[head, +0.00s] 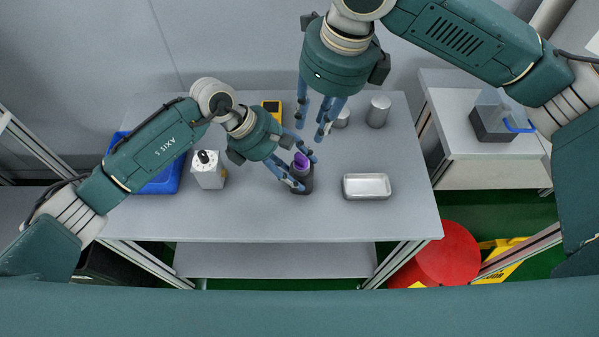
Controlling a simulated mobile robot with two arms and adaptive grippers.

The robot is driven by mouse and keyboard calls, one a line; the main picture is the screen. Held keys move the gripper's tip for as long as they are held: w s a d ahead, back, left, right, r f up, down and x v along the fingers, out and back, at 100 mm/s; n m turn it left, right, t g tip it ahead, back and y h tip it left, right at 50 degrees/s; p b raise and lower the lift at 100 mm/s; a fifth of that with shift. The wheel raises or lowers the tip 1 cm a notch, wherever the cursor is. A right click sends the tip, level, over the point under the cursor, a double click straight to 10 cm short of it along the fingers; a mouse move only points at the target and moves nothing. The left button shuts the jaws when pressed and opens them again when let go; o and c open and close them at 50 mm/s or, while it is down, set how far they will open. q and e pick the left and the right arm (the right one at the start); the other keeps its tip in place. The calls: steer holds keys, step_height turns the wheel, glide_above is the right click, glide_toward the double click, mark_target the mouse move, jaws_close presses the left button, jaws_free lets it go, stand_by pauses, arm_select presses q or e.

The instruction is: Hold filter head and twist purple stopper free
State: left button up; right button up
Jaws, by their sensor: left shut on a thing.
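The filter head (302,184) is a small dark cylinder standing on the grey table, with the purple stopper (301,160) on its top. My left gripper (305,174) reaches in from the left and is shut on the filter head, with its blue fingers on either side of it. The fingers hide part of the filter head. My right gripper (312,130) hangs from above, up and to the right of the stopper in the picture. Its blue fingers are apart and nothing shows between them.
A silver tray (367,194) lies right of the filter head. Metal cylinders (378,112) stand behind. A white box (208,172), blue bin (165,184) and yellow device (272,105) are to the left. The table's (260,222) front strip is clear.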

mark_target(302, 157)
steer(key=shift+m, duration=0.6)
steer(key=shift+w+a+f, duration=0.2)
steer(key=shift+a+f, duration=0.15)
steer(key=shift+f, duration=1.45)
steer(key=shift+w+a+f, duration=0.15)
steer(key=shift+a+f, duration=0.15)
steer(key=shift+f, duration=1.55)
steer(key=shift+w+a+f, duration=0.2)
steer(key=shift+a+f, duration=0.15)
steer(key=shift+f, duration=1.45)
jaws_close()
